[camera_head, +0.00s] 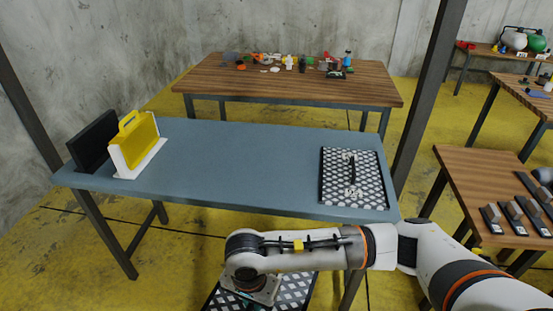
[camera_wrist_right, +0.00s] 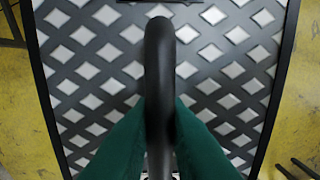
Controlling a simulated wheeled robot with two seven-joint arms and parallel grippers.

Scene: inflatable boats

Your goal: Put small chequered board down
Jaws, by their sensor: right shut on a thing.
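My right gripper (camera_wrist_right: 160,125) is shut on the black handle (camera_wrist_right: 159,60) of a chequered board (camera_wrist_right: 85,55), its green fingers on both sides of the handle. In the head view this held board (camera_head: 297,289) shows at the bottom edge, in front of the blue table and over the yellow floor, partly hidden by my right arm. Another chequered board (camera_head: 335,190) with a black handle lies flat on the right end of the blue table (camera_head: 240,165). My left gripper is out of view.
A yellow case (camera_head: 133,140) in a white holder and a black panel (camera_head: 92,142) stand at the table's left end. The table's middle is clear. A wooden table (camera_head: 220,85) with small items stands behind; another wooden table (camera_head: 470,180) stands at right.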

